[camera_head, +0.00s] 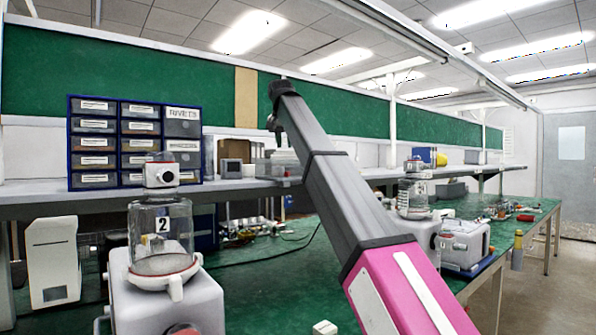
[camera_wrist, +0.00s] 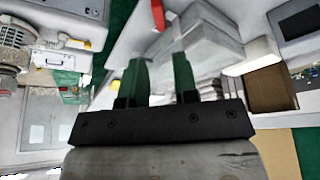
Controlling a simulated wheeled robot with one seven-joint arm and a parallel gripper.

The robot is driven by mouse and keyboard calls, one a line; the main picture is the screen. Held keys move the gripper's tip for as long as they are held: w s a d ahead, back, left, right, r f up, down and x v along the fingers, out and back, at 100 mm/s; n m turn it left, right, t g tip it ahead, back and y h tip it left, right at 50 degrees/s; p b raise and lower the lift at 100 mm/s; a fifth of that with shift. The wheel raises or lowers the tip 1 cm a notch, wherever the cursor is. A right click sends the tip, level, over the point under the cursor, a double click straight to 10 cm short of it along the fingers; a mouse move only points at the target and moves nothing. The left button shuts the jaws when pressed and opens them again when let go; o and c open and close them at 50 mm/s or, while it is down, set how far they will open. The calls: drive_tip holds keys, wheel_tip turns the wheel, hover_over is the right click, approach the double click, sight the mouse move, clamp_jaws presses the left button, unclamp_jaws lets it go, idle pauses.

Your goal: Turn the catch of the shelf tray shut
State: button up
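The shelf tray (camera_wrist: 208,45) looks like a pale translucent box in the wrist view, just beyond my fingers. A small red piece (camera_wrist: 158,14), which may be its catch, shows at the top of that view; whether it is turned shut I cannot tell. In the head view, a pale see-through box that seems to be the tray (camera_head: 284,164) sits on the shelf below my arm's end. My gripper (camera_wrist: 160,60) has two dark green fingers apart with nothing between them. In the head view, the gripper is small and dark, and its fingers are unclear.
Canister pumps stand in front, one marked 2 (camera_head: 162,238) at left, another (camera_head: 414,196) right of my arm. The green bench (camera_head: 275,285) lies below.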

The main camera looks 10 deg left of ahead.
sight(287, 174)
drive_tip(key=x, duration=1)
drive_tip(key=shift+w+f, duration=0.1)
drive_tip(key=shift+f, duration=0.25)
clamp_jaws()
